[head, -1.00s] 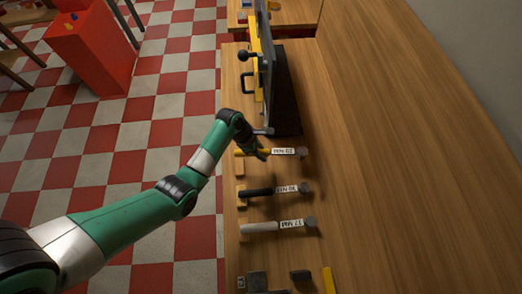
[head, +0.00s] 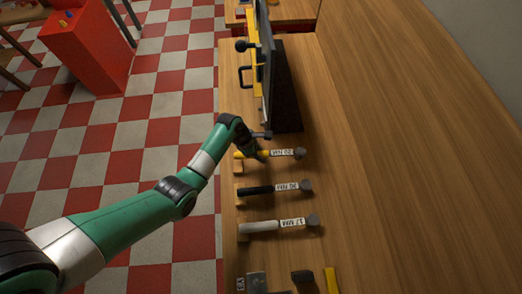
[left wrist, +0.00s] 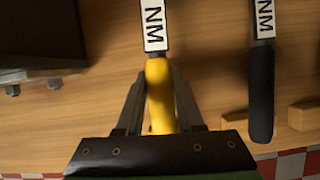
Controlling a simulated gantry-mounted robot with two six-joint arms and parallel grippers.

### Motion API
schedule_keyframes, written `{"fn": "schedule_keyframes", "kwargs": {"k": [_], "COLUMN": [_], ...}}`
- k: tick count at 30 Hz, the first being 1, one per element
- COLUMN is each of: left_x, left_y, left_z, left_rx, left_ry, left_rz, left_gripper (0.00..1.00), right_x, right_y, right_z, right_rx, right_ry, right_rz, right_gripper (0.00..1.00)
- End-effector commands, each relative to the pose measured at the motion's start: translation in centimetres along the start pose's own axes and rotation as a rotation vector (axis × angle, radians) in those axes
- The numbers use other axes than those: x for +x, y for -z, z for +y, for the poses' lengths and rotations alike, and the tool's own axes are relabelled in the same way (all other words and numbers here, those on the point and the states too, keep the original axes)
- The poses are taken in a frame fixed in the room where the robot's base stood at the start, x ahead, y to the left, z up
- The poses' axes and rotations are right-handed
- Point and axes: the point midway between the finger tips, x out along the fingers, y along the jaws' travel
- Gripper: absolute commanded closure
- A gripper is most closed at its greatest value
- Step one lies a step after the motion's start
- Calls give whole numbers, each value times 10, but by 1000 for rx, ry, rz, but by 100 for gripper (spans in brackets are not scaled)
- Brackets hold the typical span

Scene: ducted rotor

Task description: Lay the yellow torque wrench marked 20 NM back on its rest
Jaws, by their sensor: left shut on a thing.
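The yellow torque wrench with a white label (head: 284,153) is at the top of a row of three wrenches on the bench. Its handle points left and its round head right. My left gripper (head: 262,153) is shut on its yellow handle. In the left wrist view the yellow handle (left wrist: 159,95) runs between the two fingers, with the label beyond the fingertips. A small wooden block (head: 238,167) sits by the handle end. I cannot tell whether the wrench touches its rest. My right gripper is not in view.
A black-handled wrench (head: 258,191) and a grey-handled wrench (head: 264,227) lie below it, with wooden blocks at their handle ends. A dark stand with a panel (head: 286,95) rises just above. The wooden bench to the right (head: 410,150) is clear.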

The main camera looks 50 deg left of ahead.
Motion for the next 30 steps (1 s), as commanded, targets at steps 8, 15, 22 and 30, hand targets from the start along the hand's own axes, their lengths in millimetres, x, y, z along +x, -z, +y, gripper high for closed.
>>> {"fn": "schedule_keyframes", "kwargs": {"k": [8,15,22,30], "left_x": [6,7,13,14], "left_y": [2,2,5,5], "left_z": [1,1,1,1], "left_rx": [1,0,1,1], "left_ry": [-2,-2,-1,-2], "left_rz": [-2,-2,-2,-2], "left_gripper": [100,100,100,62], "right_x": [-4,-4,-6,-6], "right_y": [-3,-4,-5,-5], "right_z": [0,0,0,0], "right_rx": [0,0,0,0], "right_ry": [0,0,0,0], "right_rz": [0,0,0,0], "right_gripper": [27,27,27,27]}}
